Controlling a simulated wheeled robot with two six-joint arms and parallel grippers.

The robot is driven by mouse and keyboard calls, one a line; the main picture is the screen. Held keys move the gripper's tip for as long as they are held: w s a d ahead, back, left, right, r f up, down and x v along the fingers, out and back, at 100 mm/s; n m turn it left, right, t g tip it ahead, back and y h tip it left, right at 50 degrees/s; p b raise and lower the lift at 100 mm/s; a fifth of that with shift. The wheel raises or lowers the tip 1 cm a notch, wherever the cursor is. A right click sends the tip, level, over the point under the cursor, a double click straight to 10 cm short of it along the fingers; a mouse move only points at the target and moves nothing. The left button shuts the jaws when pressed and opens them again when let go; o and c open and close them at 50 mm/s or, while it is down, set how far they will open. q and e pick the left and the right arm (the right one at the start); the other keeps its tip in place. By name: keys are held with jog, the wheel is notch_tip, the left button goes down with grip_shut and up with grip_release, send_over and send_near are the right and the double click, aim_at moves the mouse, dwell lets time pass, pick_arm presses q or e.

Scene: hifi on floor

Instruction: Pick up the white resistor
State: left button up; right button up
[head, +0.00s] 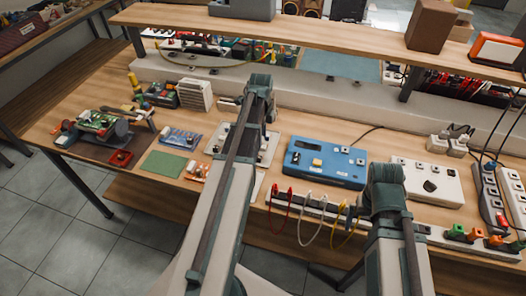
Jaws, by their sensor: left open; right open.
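I cannot pick out the white resistor with certainty. Small orange and white parts (196,171) lie on the wooden bench (262,205) just left of my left arm, too small to tell apart. A white ribbed block (195,95) stands further back on the left. My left arm reaches up across the middle of the head view and hides part of the bench. My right arm rises at the lower right, in front of the bench edge. I see arm links and joints but no gripper fingers of either arm.
A green mat (164,164) and a blue part tray (181,137) lie on the left. A blue instrument (326,163) and a white instrument (427,182) stand on the right. Cables hang over the front edge. A raised shelf (330,40) crosses the back.

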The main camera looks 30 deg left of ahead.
aim_at(263, 146)
pick_arm(q)
jog(key=shift+w+d+f+b, duration=0.1)
jog(key=shift+w+f+b, duration=0.05)
jog(key=shift+f+b, duration=1.2)
jog(key=shift+w+d+f+b, duration=0.1)
jog(key=shift+w+f+b, duration=0.05)
jog(key=shift+f+b, duration=1.15)
jog(key=shift+r, duration=0.1)
grip_shut()
